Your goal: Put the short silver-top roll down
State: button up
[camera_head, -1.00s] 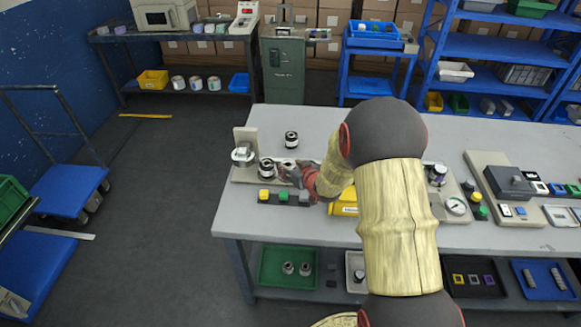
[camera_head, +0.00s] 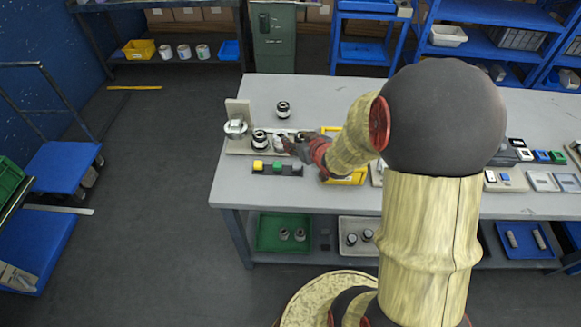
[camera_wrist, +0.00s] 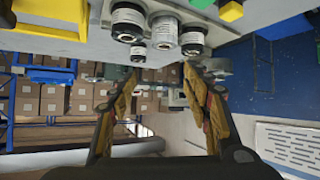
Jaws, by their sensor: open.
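A short roll with a silvery top (camera_wrist: 165,34) stands on the table's left end, in the middle of a row between two dark-topped rolls. It shows beside my gripper in the head view (camera_head: 278,142). The left dark-topped roll (camera_head: 260,138) also shows in the wrist view (camera_wrist: 192,42). The other neighbour (camera_wrist: 128,22) is partly hidden by my gripper in the head view. My gripper (camera_wrist: 162,72) is open, with nothing between its fingers. It lies just right of the silver-top roll in the head view (camera_head: 291,146); contact cannot be told.
Another roll (camera_head: 283,109) stands alone behind the row. A metal fixture (camera_head: 235,128) is at the left end. A strip with yellow and green blocks (camera_head: 279,167) lies in front, and a yellow bin (camera_head: 345,178) is right, partly behind my arm. Table behind the row is mostly clear.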

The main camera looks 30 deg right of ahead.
jog(key=s+a+r+g+h, duration=0.1)
jog(key=s+a+r+g, duration=0.1)
jog(key=s+a+r, duration=0.35)
jog(key=s+a+r+g, duration=0.1)
jog(key=s+a+r, duration=0.15)
jog(key=r, duration=0.55)
jog(key=s+a+r+g+y, duration=0.1)
jog(key=s+a+r, duration=0.1)
jog(key=s+a, duration=0.3)
jog(key=s+a+r+g+y, duration=0.1)
jog(key=s+a, duration=0.4)
jog(key=s, duration=0.7)
jog(key=shift+s+a+r+n+g, duration=0.15)
jog(key=shift+s+r+n+g, duration=0.3)
jog(key=shift+r, duration=0.3)
